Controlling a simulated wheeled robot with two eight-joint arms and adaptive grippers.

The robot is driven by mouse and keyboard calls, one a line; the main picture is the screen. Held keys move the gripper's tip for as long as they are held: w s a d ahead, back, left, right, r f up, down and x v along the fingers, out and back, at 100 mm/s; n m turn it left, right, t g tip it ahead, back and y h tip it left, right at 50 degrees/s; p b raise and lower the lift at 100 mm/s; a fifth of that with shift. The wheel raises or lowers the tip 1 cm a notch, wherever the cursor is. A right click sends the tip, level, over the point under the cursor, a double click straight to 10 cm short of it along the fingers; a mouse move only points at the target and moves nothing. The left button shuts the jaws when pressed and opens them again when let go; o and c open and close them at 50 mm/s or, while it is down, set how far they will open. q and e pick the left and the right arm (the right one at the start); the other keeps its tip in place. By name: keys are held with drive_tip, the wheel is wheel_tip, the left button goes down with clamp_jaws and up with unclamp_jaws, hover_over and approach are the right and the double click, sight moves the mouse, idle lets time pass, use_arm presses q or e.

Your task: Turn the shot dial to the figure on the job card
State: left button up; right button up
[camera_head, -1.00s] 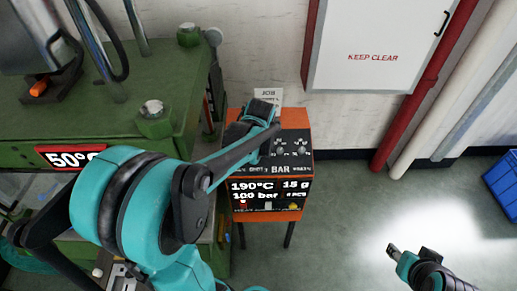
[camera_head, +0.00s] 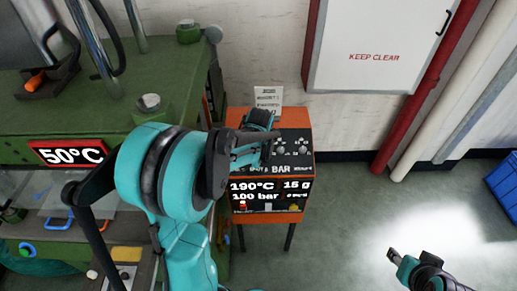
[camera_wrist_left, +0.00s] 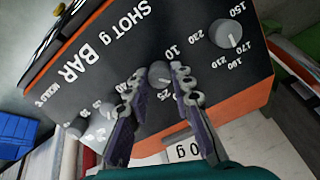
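The orange control box (camera_head: 262,216) stands beside the green press, with dials on its dark sloping top. Its display (camera_head: 268,191) reads 190°C, 15 g, 100 bar. The job card (camera_head: 268,97) stands behind it, its text too small to read fully; a white card (camera_wrist_left: 188,151) ending in "0 g" shows in the left wrist view. My left gripper (camera_wrist_left: 158,76) is open, fingers on either side of a dial knob (camera_wrist_left: 160,72) near the "SHOT g" lettering. I cannot tell whether they touch it. My right gripper (camera_head: 392,252) is away to the right above the floor, its fingers unclear.
The floor (camera_head: 350,220) right of the box is clear.

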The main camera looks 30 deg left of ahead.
use_arm(q)
drive_tip(key=shift+m, duration=0.3)
clamp_jaws()
drive_tip(key=m, duration=0.3)
drive_tip(key=shift+m, duration=2)
drive_tip(key=o, duration=1)
unclamp_jaws()
drive_tip(key=shift+d, duration=0.1)
drive_tip(key=v, duration=1.2)
